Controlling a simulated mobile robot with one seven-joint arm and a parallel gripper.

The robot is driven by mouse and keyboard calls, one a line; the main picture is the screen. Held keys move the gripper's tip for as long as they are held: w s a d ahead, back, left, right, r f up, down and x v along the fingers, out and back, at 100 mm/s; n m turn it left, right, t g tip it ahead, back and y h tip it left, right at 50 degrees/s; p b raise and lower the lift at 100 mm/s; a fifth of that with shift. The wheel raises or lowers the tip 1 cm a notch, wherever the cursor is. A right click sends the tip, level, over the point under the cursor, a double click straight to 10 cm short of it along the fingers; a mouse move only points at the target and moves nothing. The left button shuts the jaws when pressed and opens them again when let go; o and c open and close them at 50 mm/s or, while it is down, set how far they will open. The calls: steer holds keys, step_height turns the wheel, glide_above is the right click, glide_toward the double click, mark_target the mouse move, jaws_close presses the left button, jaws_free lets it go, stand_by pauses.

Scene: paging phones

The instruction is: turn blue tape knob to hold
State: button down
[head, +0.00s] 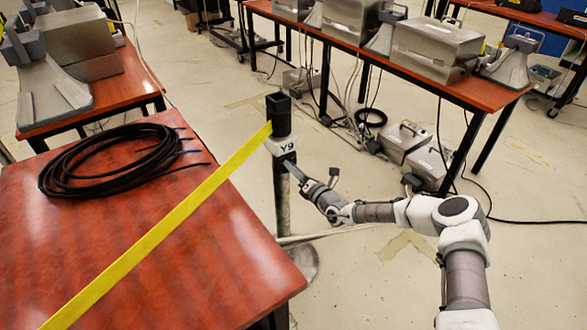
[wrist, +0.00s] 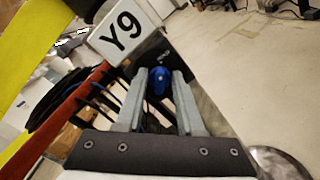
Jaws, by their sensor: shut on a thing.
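The blue knob (wrist: 159,82) is between the two grey fingertips of my gripper (wrist: 157,86) in the wrist view. My gripper is shut on it. In the head view my gripper (head: 289,164) reaches the black post (head: 281,205) from the right, just below its white Y9 label (head: 285,145); the knob is hidden there. A small pale marking (wrist: 163,56) sits above the knob, too small to read. The knob's pointing direction cannot be told. The yellow tape (head: 165,224) runs from the post down to the left.
A red-brown table (head: 150,275) stands left of the post, with a coil of black cable (head: 115,160) on it. A long table with grey metal cases (head: 435,48) stands behind. Cables and cases (head: 402,140) lie on the floor below it.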

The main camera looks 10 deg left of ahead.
steer(key=shift+f, duration=0.1)
stand_by(0.3)
steer(key=c, duration=0.6)
jaws_free()
steer(key=shift+o, duration=0.2)
steer(key=p+v, duration=0.3)
steer(key=v, duration=1.4)
steer(key=shift+s+p, duration=0.2)
steer(key=shift+p, duration=0.2)
steer(key=shift+d, duration=0.1)
steer(key=s+r+n+g+h+p, duration=0.1)
steer(key=s+r+n+g, duration=0.3)
steer(key=r+n, duration=0.3)
steer(key=s+r+n+g+p, duration=0.2)
steer(key=s+r+n+g, duration=0.25)
steer(key=r+n, duration=0.35)
steer(key=s+r+n+g+h+p, duration=0.1)
steer(key=s+r+n+g, duration=0.3)
steer(key=r+n, duration=0.3)
steer(key=s+d+r+n+t+h+p, duration=0.3)
steer(key=s+d+r+n+h, duration=0.2)
steer(key=s+d+r, duration=0.4)
steer(key=s+d+r+n+t+h+p, duration=0.3)
steer(key=s+d+r+n+h, duration=0.3)
steer(key=r, duration=1)
steer(key=s+d+n, duration=0.2)
steer(key=s+d, duration=0.1)
steer(key=shift+s+d, duration=0.2)
steer(key=shift+d, duration=0.15)
